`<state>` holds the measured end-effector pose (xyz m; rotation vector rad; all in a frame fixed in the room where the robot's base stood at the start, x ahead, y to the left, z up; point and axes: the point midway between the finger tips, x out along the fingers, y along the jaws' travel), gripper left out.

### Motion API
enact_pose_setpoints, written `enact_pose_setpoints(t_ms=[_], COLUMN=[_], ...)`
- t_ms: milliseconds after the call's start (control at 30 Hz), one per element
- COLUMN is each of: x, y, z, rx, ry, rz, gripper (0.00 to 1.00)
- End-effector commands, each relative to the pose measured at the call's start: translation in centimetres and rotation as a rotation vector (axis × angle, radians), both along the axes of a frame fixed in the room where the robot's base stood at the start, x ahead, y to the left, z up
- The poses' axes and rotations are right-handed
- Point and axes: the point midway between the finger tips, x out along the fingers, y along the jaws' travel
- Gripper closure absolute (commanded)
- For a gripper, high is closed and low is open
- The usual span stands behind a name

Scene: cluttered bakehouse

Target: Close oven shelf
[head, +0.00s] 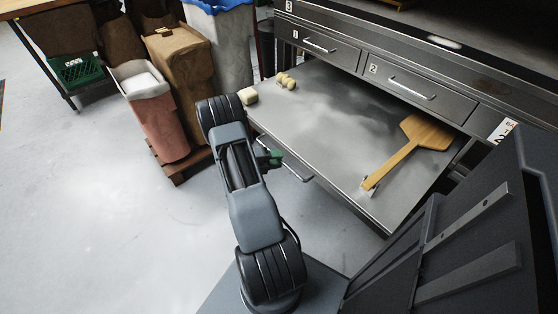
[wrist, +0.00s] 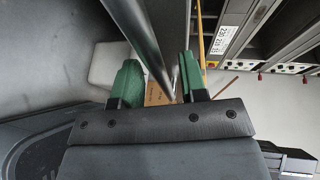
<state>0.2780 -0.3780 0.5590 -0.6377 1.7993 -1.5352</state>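The oven shelf (head: 325,125) is a wide grey metal plate, pulled out from below the drawers of the oven (head: 345,50). A handle bar (head: 297,174) runs along its front edge. My gripper (head: 270,158) is at the left part of this bar, partly hidden by my arm. In the wrist view, my gripper (wrist: 160,58) has its green fingers apart, and the metal bar (wrist: 144,40) passes between them. A gap shows beside the left finger; whether the right finger touches the bar I cannot tell.
A wooden peel (head: 405,147) and small pale dough pieces (head: 286,81) lie on the shelf. Sacks (head: 178,75), a reddish bin (head: 155,115) and a grey bin with a blue liner (head: 222,45) stand left. The floor (head: 105,220) at front left is clear.

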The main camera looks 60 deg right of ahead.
Motion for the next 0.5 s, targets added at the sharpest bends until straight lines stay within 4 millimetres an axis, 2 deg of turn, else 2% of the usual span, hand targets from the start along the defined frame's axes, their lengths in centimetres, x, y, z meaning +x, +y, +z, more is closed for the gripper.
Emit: enact_pose_setpoints(t_ms=[467,500], x=[-0.60,-0.60], y=[-0.67,-0.67], z=[-0.15,-0.15], rx=[0.001,0.001], ry=[-0.001,-0.001], rz=[0.001,0.001], gripper=[0.61,0.65])
